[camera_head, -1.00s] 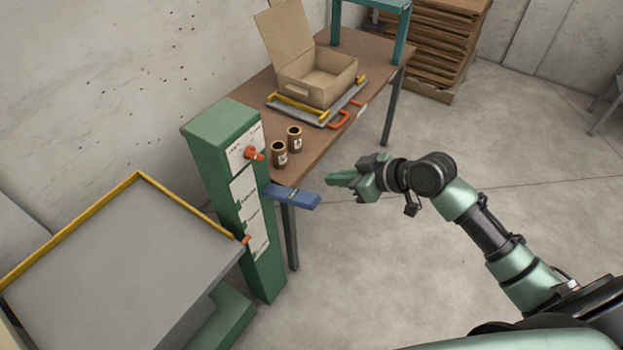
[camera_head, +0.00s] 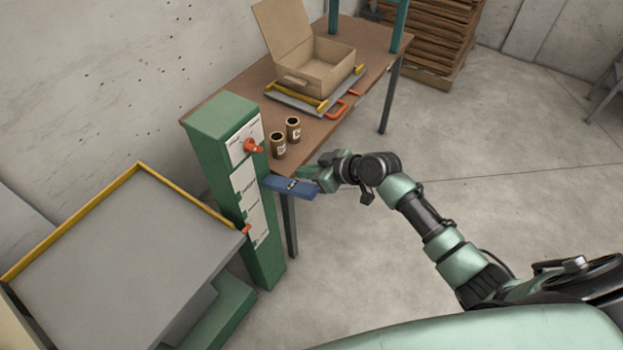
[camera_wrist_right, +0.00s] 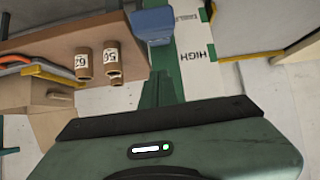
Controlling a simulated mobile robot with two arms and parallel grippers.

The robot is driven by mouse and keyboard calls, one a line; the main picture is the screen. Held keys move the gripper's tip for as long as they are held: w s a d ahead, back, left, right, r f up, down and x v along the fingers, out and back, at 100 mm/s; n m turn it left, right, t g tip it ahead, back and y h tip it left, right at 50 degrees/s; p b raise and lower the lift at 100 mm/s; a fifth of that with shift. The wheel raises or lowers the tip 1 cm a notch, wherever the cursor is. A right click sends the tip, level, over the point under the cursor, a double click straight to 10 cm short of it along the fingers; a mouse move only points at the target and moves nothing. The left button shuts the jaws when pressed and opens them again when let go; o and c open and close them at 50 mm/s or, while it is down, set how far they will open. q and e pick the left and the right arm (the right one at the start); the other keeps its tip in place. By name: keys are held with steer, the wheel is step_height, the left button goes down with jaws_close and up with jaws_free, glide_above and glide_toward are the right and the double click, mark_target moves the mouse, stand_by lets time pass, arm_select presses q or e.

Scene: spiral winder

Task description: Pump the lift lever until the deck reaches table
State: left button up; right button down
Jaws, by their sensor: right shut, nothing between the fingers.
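The lift lever, a blue bar (camera_head: 289,187), sticks out to the right from the green lift column (camera_head: 222,150); it also shows at the top of the right wrist view (camera_wrist_right: 153,24). My right gripper (camera_head: 310,173) is shut and empty at the lever's outer end, seemingly just above or beside it; I cannot tell whether they touch. The grey deck (camera_head: 125,265) with yellow rails is at the lower left, below the level of the brown table (camera_head: 345,75). An orange pointer (camera_head: 247,229) sits low on the column's white scale. My left gripper is out of view.
An orange knob (camera_head: 253,147) is on the column's upper panel.

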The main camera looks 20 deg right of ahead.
mark_target(312, 188)
steer(key=shift+s+d+f+p, duration=0.1)
steer(key=shift+s+d+f, duration=0.15)
steer(key=shift+f, duration=0.35)
steer(key=shift+s+d+f+p, duration=0.15)
steer(key=shift+s+f, duration=0.05)
steer(key=shift+f, duration=0.35)
steer(key=shift+s+d+f+p, duration=0.1)
steer(key=shift+s+d+f, duration=0.15)
steer(key=shift+f, duration=0.35)
steer(key=shift+a, duration=0.1)
steer(key=shift+f, duration=0.1)
